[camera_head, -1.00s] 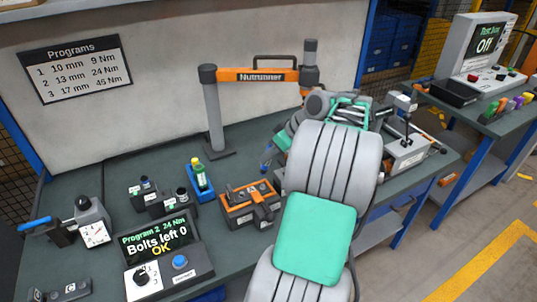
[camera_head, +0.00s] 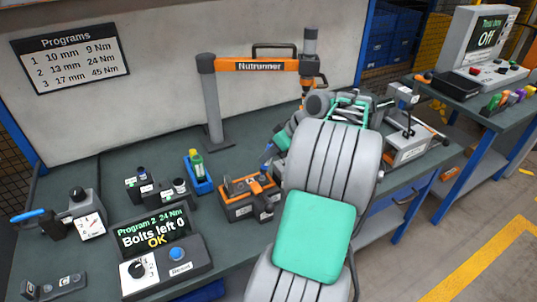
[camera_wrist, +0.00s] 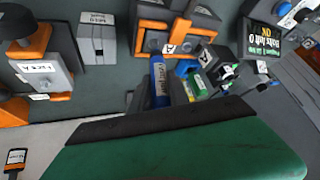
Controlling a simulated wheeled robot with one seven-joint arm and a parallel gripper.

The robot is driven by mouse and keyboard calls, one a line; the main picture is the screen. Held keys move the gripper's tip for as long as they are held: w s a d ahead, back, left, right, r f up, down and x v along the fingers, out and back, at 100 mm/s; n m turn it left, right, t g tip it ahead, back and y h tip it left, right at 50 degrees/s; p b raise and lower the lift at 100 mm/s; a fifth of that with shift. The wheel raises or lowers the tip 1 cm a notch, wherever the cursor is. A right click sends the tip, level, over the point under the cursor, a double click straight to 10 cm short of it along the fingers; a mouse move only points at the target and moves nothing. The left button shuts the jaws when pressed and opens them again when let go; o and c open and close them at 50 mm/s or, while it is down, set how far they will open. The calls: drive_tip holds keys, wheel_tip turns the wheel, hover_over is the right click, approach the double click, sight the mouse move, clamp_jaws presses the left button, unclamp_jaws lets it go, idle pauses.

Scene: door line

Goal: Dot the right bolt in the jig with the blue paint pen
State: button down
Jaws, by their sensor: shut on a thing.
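The blue paint pen (camera_wrist: 160,82) is held in my gripper (camera_wrist: 158,104), seen in the wrist view. In the head view the pen (camera_head: 267,157) shows as a small blue tip beside the arm, at the jig's back right. The jig (camera_head: 238,210) is an orange and grey block on the bench; it also shows in the wrist view (camera_wrist: 150,22), beyond the pen's far end. The pen appears just short of the jig, and I cannot tell whether it touches. The right bolt cannot be made out clearly. My arm hides much of the gripper in the head view.
A blue holder with a yellow-green bottle (camera_head: 196,165) stands left of the jig. The controller (camera_head: 160,255) reads "Bolts left 0 OK". The nutrunner arm (camera_head: 255,65) stands behind. A grey fixture (camera_head: 408,145) is to the right. Bare bench lies left of the nutrunner post.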

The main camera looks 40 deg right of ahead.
drive_tip(key=shift+f+b, duration=0.35)
drive_tip(key=shift+f, duration=0.05)
idle(0.4)
wheel_tip(320, 180, up, 6)
drive_tip(key=p, duration=0.5)
drive_tip(key=shift+r+p, duration=0.1)
drive_tip(key=shift+p, duration=0.3)
